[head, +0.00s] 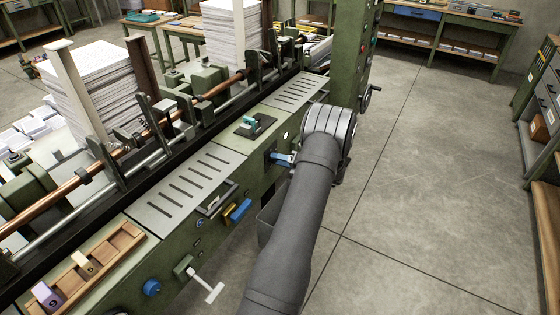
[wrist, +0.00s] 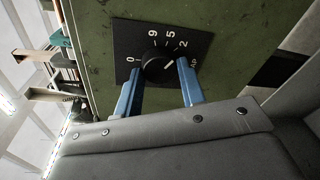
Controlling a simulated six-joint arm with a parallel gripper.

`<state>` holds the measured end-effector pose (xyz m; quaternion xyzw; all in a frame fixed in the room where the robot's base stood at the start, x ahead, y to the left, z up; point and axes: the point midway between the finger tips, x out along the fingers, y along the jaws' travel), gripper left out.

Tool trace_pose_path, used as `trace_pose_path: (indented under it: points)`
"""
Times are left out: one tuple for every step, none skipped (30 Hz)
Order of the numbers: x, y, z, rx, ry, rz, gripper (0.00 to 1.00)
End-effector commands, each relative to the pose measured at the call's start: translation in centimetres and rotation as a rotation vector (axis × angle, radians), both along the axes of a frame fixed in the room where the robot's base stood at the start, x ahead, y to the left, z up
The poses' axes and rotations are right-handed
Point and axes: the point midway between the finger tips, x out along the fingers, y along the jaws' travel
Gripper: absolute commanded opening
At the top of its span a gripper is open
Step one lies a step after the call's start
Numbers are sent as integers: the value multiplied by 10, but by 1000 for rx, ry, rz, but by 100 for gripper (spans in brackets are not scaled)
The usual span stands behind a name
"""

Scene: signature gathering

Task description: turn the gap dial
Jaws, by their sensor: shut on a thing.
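The gap dial (wrist: 157,67) is a round black knob on a black square plate with white numbers. The plate is on the green side panel of the machine (wrist: 100,40). A white line on the knob points to the upper right in the wrist view, roughly toward the 2. My gripper (wrist: 160,68) has one blue finger on each side of the knob and is shut on it. In the head view my gripper (head: 290,159) reaches the machine's side panel from the right, and my arm hides most of the dial there.
Below and left along the panel are a yellow and blue part (head: 237,211), a blue knob (head: 152,287) and a T-shaped handle (head: 208,287). A crank handwheel (head: 370,96) sits beyond my wrist. The floor (head: 430,180) to the right is clear.

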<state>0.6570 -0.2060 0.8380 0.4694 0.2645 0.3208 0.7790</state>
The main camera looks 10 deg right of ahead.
Motion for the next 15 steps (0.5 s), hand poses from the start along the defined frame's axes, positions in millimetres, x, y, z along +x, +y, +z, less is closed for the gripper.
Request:
trace_pose_path:
  points:
    - [-1, -1, -1, 20, 21, -1, 14]
    - [-1, -1, -1, 32, 34, 0, 14]
    - [-1, -1, -1, 47, 49, 0, 14]
    - [0, -1, -1, 56, 58, -1, 14]
    - [0, -1, -1, 65, 68, -1, 14]
    - [0, -1, -1, 76, 78, -1, 14]
    - [0, -1, -1, 83, 86, 0, 14]
    - [0, -1, -1, 90, 92, -1, 14]
    - [0, -1, -1, 98, 100, -1, 14]
    - [0, -1, -1, 103, 105, -1, 14]
    - [0, -1, -1, 108, 110, -1, 14]
    - [0, -1, -1, 113, 114, -1, 14]
    - [0, -1, -1, 115, 117, -1, 14]
    - [0, -1, -1, 117, 119, -1, 14]
    - [0, -1, -1, 120, 122, -1, 14]
